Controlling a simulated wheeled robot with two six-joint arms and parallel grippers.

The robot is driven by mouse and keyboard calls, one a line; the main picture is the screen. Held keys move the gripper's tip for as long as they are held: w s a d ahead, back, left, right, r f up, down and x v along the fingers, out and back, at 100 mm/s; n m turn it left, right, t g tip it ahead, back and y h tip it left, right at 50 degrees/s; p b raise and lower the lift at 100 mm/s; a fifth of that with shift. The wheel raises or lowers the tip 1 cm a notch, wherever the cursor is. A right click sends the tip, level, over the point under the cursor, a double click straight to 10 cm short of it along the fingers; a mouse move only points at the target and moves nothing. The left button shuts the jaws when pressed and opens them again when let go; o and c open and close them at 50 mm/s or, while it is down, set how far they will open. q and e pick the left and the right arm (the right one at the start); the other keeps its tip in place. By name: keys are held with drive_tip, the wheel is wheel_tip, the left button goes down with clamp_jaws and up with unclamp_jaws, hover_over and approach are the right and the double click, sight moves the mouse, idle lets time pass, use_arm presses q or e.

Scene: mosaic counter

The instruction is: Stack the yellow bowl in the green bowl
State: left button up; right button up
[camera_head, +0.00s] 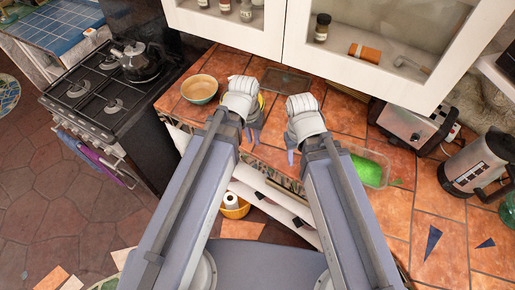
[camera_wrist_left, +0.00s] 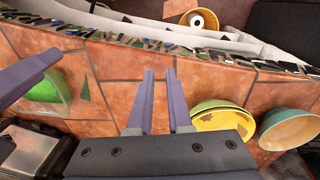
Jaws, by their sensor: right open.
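The green bowl (camera_head: 199,89), teal-green outside and tan inside, stands upright on the tiled counter near the stove. It also shows in the left wrist view (camera_wrist_left: 290,128) at the right edge. The yellow bowl (camera_wrist_left: 222,120) stands close beside it, partly hidden by my left gripper's body. In the head view only a sliver of its yellow rim (camera_head: 261,101) shows behind my left gripper. My left gripper (camera_head: 253,138) is open and empty over the counter, with the yellow bowl beside its fingers, not between them. My right gripper (camera_head: 291,158) is open and empty to the right.
A clear container with green contents (camera_head: 367,170) sits right of my right gripper. A toaster (camera_head: 413,125) and an electric kettle (camera_head: 478,165) stand further right. The stove (camera_head: 105,95) with a dark kettle is at left. Wall cabinets (camera_head: 370,50) hang above the counter's back.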

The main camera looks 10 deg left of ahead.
use_arm(q)
drive_tip(key=s+d, duration=0.1)
drive_tip(key=s+m+y, duration=0.1)
drive_tip(key=s, duration=0.1)
drive_tip(key=s+d+y, duration=0.1)
drive_tip(key=s, duration=0.1)
drive_tip(key=shift+s+d+m+g, duration=0.15)
drive_tip(key=shift+d+m+g, duration=0.15)
drive_tip(key=shift+d+m, duration=0.1)
wheel_tip(320, 180, down, 5)
drive_tip(key=b, duration=0.4)
drive_tip(key=shift+r+b, duration=0.2)
drive_tip(key=shift+b, duration=0.15)
